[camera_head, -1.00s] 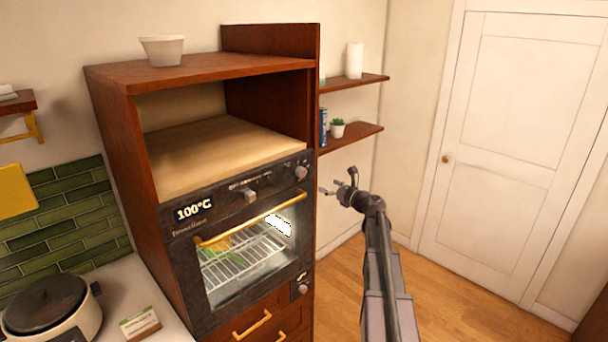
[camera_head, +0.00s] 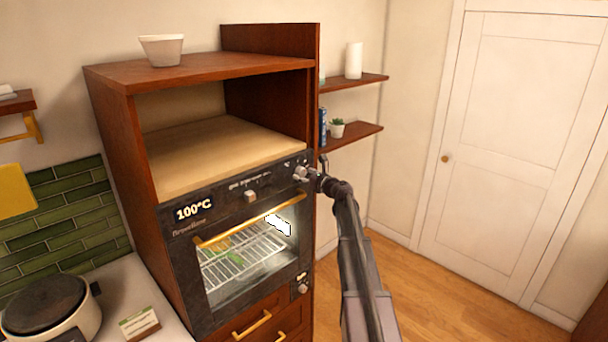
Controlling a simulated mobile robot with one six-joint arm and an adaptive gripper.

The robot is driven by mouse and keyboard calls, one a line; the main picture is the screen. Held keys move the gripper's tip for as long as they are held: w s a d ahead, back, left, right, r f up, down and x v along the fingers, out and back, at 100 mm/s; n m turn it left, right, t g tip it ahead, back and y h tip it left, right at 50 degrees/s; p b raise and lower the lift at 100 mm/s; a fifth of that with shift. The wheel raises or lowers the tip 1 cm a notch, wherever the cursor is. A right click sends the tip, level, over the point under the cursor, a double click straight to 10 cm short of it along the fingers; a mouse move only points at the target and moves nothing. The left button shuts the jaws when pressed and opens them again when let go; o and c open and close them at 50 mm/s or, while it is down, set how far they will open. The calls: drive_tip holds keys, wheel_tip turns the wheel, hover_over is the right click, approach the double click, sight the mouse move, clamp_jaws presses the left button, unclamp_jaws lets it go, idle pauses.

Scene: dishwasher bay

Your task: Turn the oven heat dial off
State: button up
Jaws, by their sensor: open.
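The built-in oven has a dark control panel (camera_head: 225,205) with a lit display (camera_head: 194,210) reading 100°C. A middle knob (camera_head: 250,196) and a right knob (camera_head: 301,173) sit on this panel. A third knob (camera_head: 303,288) is low beside the oven door. Which knob is the heat dial cannot be read from the small markings. My gripper (camera_head: 311,168) is open at the panel's right end, close to the right knob and partly overlapping it. Whether a finger touches the knob cannot be told.
A gold handle (camera_head: 240,222) crosses the shut oven door, with a lit rack inside. Wooden shelves (camera_head: 350,138) with a small plant stand behind my gripper. A counter (camera_head: 165,320) with a round cooker (camera_head: 45,305) is at left. The floor at right is clear.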

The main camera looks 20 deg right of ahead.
drive_tip(key=shift+w+a, duration=0.1)
drive_tip(key=shift+w, duration=0.2)
drive_tip(key=c, duration=1.2)
drive_tip(key=shift+o, duration=0.2)
